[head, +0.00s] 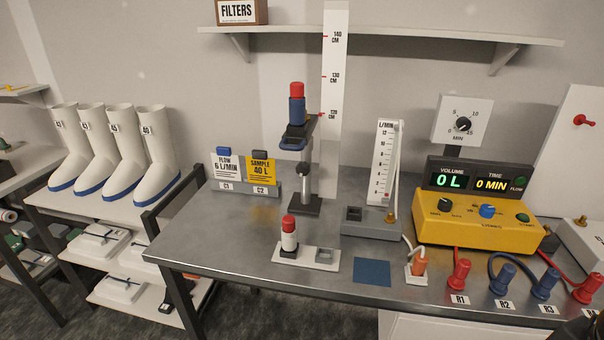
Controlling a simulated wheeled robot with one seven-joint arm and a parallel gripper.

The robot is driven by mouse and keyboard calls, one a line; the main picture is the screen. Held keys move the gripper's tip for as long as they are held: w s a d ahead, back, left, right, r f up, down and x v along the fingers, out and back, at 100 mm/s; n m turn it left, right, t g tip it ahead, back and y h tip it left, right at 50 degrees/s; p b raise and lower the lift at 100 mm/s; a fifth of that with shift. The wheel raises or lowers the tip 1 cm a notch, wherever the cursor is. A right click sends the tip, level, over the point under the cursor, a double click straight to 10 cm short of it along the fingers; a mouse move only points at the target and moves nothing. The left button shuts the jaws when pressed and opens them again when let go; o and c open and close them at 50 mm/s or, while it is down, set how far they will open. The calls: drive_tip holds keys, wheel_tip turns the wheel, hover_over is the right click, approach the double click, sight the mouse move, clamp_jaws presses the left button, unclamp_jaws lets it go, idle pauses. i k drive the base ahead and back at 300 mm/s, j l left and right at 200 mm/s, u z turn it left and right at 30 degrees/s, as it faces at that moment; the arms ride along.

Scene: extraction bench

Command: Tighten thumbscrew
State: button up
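A dark stand (306,205) rises from the metal bench in front of the height scale. A round dark knob (304,168) on its post looks like the thumbscrew; how tight it is cannot be seen. Above it, a carriage (297,135) holds an upright blue cylinder with a red top (297,105). Smaller brass knobs show on the flow meter base (390,218) and on a grey box (580,220) at the right. My gripper is not recognisable in this view; a dark shape cut off at the bottom right corner cannot be identified.
A red-and-white cylinder (289,235) stands on a white plate (308,257) in front of the stand. A flow meter (386,160) and yellow pump (485,215) stand to the right. Hoses and coloured fittings line the front right. The bench's left front (225,245) is clear.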

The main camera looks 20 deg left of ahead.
sight(303, 168)
drive_tip(key=i+l+u, duration=0.1)
drive_tip(key=i, duration=0.45)
drive_tip(key=i+l+u, duration=0.15)
drive_tip(key=i, duration=0.4)
